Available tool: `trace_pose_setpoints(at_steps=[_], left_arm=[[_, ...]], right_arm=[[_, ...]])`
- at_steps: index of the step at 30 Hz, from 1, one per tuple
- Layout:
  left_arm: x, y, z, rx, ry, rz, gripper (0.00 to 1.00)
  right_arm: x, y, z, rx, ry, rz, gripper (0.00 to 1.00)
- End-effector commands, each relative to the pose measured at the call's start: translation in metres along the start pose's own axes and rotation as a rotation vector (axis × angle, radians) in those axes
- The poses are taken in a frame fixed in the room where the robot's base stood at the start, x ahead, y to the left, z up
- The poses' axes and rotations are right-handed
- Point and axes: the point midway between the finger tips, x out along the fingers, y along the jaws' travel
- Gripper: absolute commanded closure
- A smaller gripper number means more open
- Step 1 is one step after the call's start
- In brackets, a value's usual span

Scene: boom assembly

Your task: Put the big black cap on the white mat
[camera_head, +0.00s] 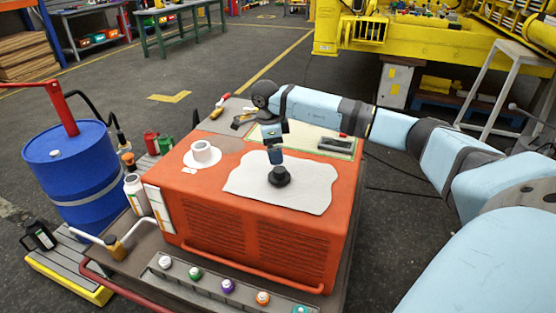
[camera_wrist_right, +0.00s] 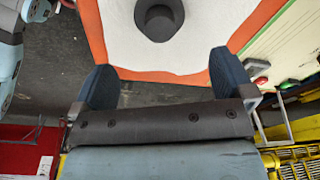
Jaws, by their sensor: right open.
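The big black cap (camera_head: 279,178) rests on the white mat (camera_head: 305,192), which lies on top of the orange box. It looks like a wide disc with a narrower raised part. In the right wrist view the cap (camera_wrist_right: 159,18) lies beyond the fingertips, on the white mat (camera_wrist_right: 115,20). My right gripper (camera_head: 275,156) is just above the cap in the head view. In its wrist view my right gripper (camera_wrist_right: 162,60) has its two dark blue fingers wide apart with nothing between them. My left gripper is not in view.
The orange box (camera_head: 260,250) also bears a white cup on a plate (camera_head: 202,156) and a dark tool on a pale green-edged sheet (camera_head: 337,145). Several coloured caps (camera_head: 227,286) sit on the front rail. A blue drum (camera_head: 75,170) stands at the left.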

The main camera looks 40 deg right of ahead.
Motion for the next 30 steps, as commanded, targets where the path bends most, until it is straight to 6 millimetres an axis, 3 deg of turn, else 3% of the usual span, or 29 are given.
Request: trace_pose_setpoints(at_steps=[5, 8, 10, 14, 16, 21, 25, 30], left_arm=[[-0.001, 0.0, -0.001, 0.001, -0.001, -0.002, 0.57], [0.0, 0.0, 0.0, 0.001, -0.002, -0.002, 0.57], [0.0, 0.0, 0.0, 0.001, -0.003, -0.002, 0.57], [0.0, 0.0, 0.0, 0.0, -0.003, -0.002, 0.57], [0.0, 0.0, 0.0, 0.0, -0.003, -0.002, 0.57], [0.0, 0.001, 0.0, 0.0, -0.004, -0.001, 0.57], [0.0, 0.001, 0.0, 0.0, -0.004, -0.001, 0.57], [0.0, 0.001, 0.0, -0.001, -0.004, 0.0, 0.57]], right_arm=[[-0.016, 0.001, 0.001, -0.002, -0.003, 0.002, 0.0], [-0.008, 0.013, 0.016, -0.022, -0.047, 0.031, 0.0], [0.006, 0.034, 0.039, -0.049, -0.119, 0.079, 0.0], [0.039, 0.102, 0.101, -0.091, -0.348, 0.248, 0.0], [0.051, 0.149, 0.136, -0.085, -0.499, 0.379, 0.0], [0.049, 0.259, 0.198, 0.053, -0.857, 0.763, 0.0], [0.03, 0.315, 0.221, 0.275, -1.073, 1.077, 0.0], [0.011, 0.346, 0.227, 0.71, -1.252, 1.477, 0.0]])
